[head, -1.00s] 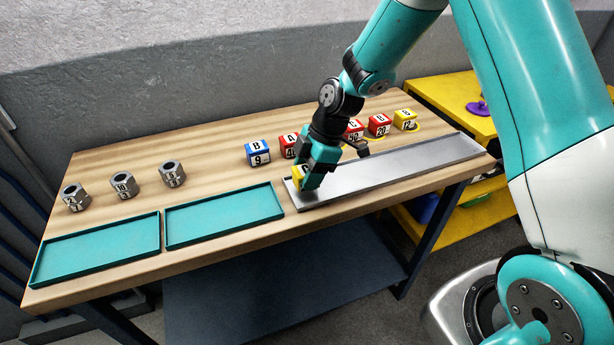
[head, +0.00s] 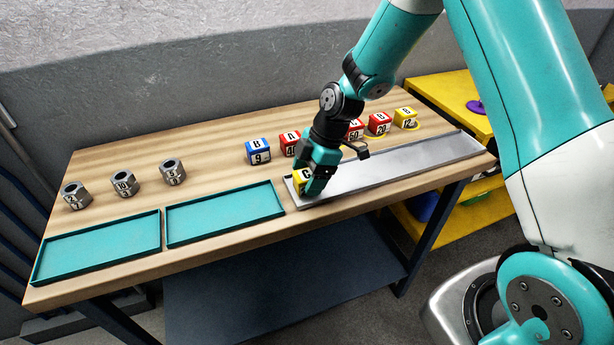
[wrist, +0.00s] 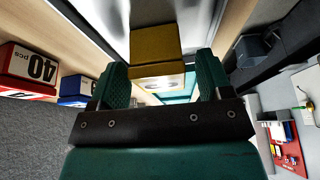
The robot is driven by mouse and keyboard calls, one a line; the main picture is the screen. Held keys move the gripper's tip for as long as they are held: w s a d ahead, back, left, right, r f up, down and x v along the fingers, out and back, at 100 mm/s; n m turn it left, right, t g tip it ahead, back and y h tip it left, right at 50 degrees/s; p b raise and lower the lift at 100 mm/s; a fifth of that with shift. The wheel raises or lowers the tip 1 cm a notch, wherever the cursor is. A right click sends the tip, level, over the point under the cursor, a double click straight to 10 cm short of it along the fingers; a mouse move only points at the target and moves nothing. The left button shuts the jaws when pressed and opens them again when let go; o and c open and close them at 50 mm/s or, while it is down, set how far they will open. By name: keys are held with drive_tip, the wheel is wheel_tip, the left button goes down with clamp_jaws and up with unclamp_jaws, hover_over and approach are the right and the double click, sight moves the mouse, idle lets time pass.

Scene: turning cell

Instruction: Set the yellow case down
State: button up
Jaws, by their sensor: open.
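The yellow case (head: 299,180) with a white label stands at the left end of the long grey metal tray (head: 400,170). My gripper (head: 309,181) is down at the case, with a finger covering part of it in the head view. In the wrist view the case (wrist: 155,45) lies between and just beyond the two teal fingers of my gripper (wrist: 160,85). The fingers are open, with a gap beside the case. The case appears to rest in the tray; its underside is hidden.
A blue case (head: 259,150), red cases (head: 379,122) and another yellow case (head: 405,117) stand in a row behind the tray. Several hex nuts (head: 123,184) stand at the left behind two empty teal trays (head: 225,213). The grey tray's right part is clear.

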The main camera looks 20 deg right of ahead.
drive_tip(key=b+v, duration=0.2)
drive_tip(key=v, duration=0.9)
drive_tip(key=s+a+r+m, duration=0.3)
drive_tip(key=s, duration=0.5)
drive_tip(key=s+a+r+m, duration=0.3)
drive_tip(key=s+m, duration=0.1)
drive_tip(key=s, duration=0.4)
drive_tip(key=s+a+r+m, duration=0.2)
drive_tip(key=s+m, duration=0.2)
drive_tip(key=s, duration=0.4)
drive_tip(key=shift+s+a+r, duration=0.4)
drive_tip(key=shift+d, duration=0.1)
